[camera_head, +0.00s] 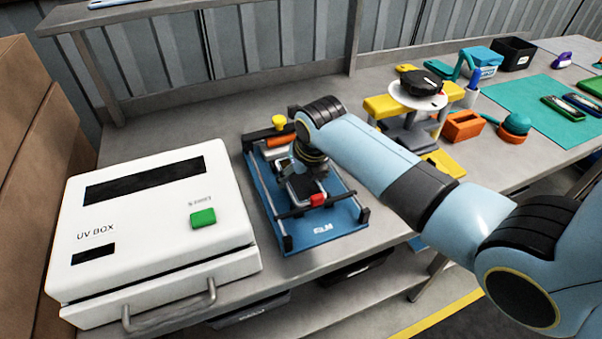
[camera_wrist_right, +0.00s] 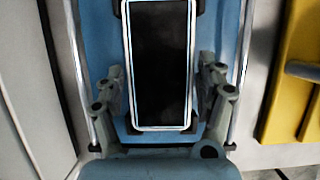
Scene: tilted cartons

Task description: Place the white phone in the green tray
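The phone (camera_wrist_right: 160,65), with a white rim and a black screen, lies face up on the blue film fixture (camera_wrist_right: 102,40) in the right wrist view. In the head view the phone (camera_head: 301,187) is partly hidden under my right gripper (camera_head: 306,172). In the wrist view the fingers of my right gripper (camera_wrist_right: 161,78) stand open on either side of the phone, with small gaps showing. A small green tray-like piece (camera_head: 562,108) lies on the teal mat at the far right; I cannot tell whether it is the green tray. My left gripper is out of view.
A white UV box (camera_head: 150,222) with a green button stands left of the blue fixture (camera_head: 340,225). A yellow and grey stand (camera_head: 405,112) with a black-topped round plate is to the right. Orange pieces (camera_head: 462,126) and the teal mat (camera_head: 515,110) lie beyond it.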

